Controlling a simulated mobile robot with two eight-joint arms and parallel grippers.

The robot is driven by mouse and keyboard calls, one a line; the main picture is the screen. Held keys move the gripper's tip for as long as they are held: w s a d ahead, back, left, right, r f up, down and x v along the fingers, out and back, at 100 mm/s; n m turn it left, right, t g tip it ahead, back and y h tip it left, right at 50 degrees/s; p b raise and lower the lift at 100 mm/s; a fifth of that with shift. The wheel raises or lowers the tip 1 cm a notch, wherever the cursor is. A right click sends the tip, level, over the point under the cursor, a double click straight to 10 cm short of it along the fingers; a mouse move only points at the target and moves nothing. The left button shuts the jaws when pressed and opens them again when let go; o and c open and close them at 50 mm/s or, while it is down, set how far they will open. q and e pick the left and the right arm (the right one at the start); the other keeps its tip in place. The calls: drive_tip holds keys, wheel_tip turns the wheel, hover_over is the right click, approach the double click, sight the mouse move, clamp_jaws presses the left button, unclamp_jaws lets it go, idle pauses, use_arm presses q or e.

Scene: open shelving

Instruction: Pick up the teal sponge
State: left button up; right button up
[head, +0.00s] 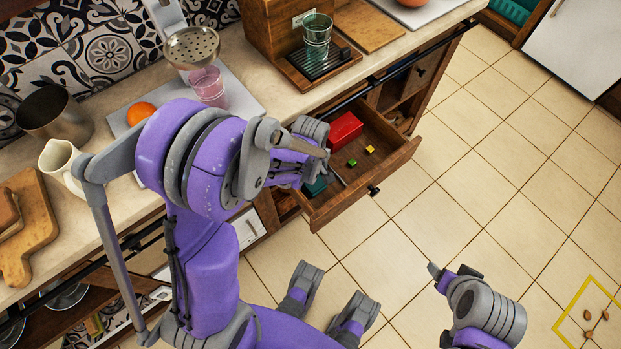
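The teal sponge (316,187) lies in the open wooden drawer, near its left front corner. It is partly hidden by my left arm and gripper. My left gripper (330,175) reaches down into the drawer right by the sponge. Its fingers are mostly hidden, and I cannot tell whether they touch the sponge. My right gripper (440,305) is low at the bottom right, over the floor and away from the drawer, with its fingers apart and nothing between them.
The drawer (389,167) also holds a red box (345,130), a green cube (352,162) and a yellow cube (370,149). The counter above carries a glass (317,35), a pink cup (208,86), an orange (140,112) and a pitcher (62,163). The tiled floor at right is mostly clear.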

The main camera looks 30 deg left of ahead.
use_arm(q)
drive_tip(key=c, duration=1.1)
wheel_tip(320, 180, up, 10)
drive_tip(key=shift+r+p, duration=0.1)
drive_tip(key=shift+p, duration=1)
drive_tip(key=o, duration=0.8)
drive_tip(key=shift+c, duration=0.2)
drive_tip(key=c, duration=0.7)
drive_tip(key=shift+o, duration=0.2)
